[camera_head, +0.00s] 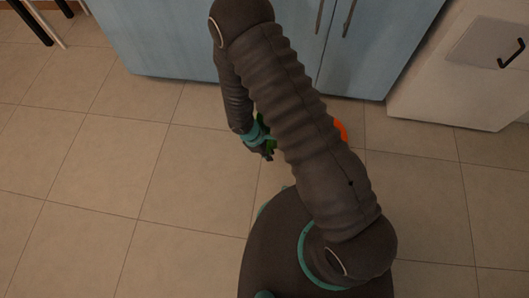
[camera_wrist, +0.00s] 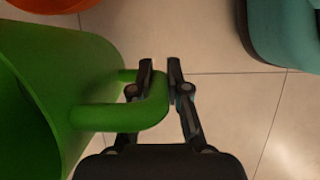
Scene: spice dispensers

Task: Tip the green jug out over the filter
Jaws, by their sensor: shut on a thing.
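The green jug (camera_wrist: 85,60) fills the left side of the wrist view, cut off by the frame edge. Its loop handle (camera_wrist: 120,117) reaches right, to between my fingers. My gripper (camera_wrist: 161,75) is shut on this handle, with the jug to the left of the fingers. In the head view only a small bit of green (camera_head: 271,146) shows by my gripper (camera_head: 264,152), and my arm hides most of the jug. I cannot tell what is inside the jug. I cannot make out a filter in either view.
An orange rounded thing (camera_head: 341,128) shows partly behind my arm, and orange shows at the wrist view's top left (camera_wrist: 55,4). Blue cabinets (camera_head: 180,40) and a white drawer unit (camera_head: 440,90) stand at the back. The tiled floor (camera_head: 110,180) at left is clear.

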